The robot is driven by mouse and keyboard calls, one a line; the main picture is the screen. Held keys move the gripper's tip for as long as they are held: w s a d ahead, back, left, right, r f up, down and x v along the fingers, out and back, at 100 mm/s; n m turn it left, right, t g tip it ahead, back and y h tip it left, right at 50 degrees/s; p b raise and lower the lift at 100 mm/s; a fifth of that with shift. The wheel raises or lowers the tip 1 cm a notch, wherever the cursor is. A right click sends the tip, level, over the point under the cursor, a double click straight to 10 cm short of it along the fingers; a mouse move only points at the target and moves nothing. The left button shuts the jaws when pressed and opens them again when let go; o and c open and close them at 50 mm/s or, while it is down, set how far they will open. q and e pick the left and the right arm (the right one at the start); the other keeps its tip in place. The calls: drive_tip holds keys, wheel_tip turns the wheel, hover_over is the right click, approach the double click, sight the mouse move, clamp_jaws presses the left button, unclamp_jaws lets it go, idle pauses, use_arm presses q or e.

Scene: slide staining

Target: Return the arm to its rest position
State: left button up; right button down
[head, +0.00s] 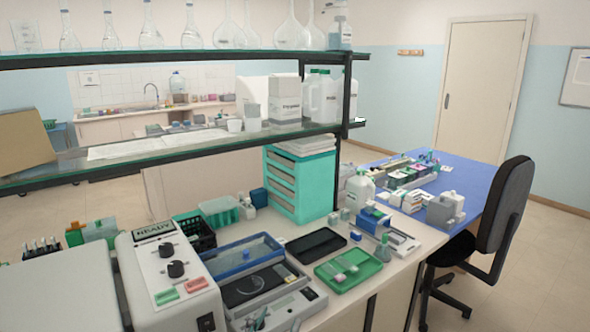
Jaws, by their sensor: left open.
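My left gripper (233,321) shows only in small part at the bottom edge of the head view. Dark fingertip-like shapes stand apart there, in front of the staining machine and the slide tray, with nothing seen between them. The rest of that arm is out of the picture. My right gripper is not in view.
A white machine with knobs (166,262) and a blue-rimmed tray (242,257) stand close by at lower left. A green tray (348,270), a black tray (316,245) and a teal drawer unit (299,183) are beyond. A glass shelf (190,150) overhangs the bench.

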use_arm(q)
drive_tip(key=s+a+f+n+g+y, duration=0.2)
drive_tip(key=s+a+f+g, duration=0.1)
drive_tip(key=s+a+f, duration=0.3)
drive_tip(key=s+a+f+n+g+y, duration=0.1)
drive_tip(key=s+a+f+g+y, duration=0.2)
drive_tip(key=f, duration=0.5)
drive_tip(key=s+a+f+g, duration=0.3)
drive_tip(key=s+a+f, duration=0.1)
drive_tip(key=s, duration=0.4)
drive_tip(key=s+a+f+g, duration=0.3)
drive_tip(key=s+a+g, duration=0.1)
drive_tip(key=s, duration=0.4)
wheel_tip(320, 180, down, 29)
drive_tip(key=s+g, duration=0.1)
drive_tip(key=s, duration=0.2)
drive_tip(key=s+a+f+g, duration=0.1)
drive_tip(key=s+a+f, duration=0.2)
drive_tip(key=s+f, duration=1)
drive_tip(key=shift+s+f, duration=0.4)
drive_tip(key=shift+s, duration=0.8)
